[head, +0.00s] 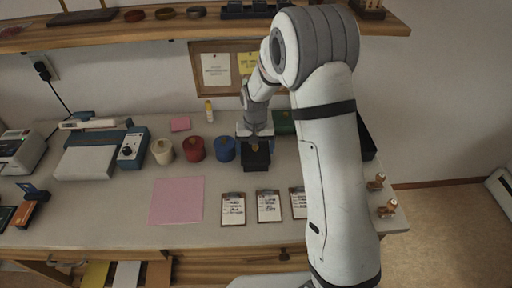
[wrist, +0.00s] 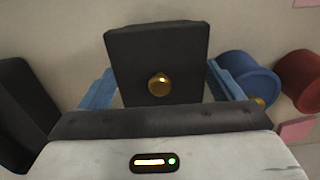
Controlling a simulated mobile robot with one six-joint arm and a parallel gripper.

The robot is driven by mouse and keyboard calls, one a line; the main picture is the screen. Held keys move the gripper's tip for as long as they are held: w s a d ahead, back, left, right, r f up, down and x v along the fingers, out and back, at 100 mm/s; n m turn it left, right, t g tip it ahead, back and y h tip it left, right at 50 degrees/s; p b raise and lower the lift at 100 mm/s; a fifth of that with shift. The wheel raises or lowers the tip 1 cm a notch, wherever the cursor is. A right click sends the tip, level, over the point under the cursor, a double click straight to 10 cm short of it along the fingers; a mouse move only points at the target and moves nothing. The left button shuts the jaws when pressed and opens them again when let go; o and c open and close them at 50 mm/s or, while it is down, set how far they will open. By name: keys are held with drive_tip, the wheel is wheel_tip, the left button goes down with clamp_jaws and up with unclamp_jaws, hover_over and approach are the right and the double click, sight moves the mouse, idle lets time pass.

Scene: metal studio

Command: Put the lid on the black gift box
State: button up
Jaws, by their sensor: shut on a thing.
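A black lid with a round gold knob (wrist: 158,60) sits between the blue fingers of my gripper (wrist: 163,88). My gripper is shut on the lid at its two sides. In the head view, my gripper (head: 256,134) is over the back middle of the workbench, with a black box shape (head: 258,161) right below it. The gold knob shows near the fingers there. I cannot tell from these views whether the lid touches the box or where the box rim is, because the lid and gripper cover it.
Blue (head: 224,148), red (head: 193,148) and cream (head: 162,151) cylinders stand in a row just left of my gripper. A green object (head: 284,121) is close on the right. Several clipboards (head: 268,206) and a pink sheet (head: 177,200) lie in front. A shelf (head: 150,27) hangs above.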

drive_tip(key=shift+f+b, duration=0.35)
drive_tip(key=shift+f, duration=0.2)
idle(0.4)
drive_tip(key=o, duration=0.8)
drive_tip(key=shift+c, duration=0.2)
wheel_tip(320, 180, up, 7)
drive_tip(key=shift+r, duration=0.4)
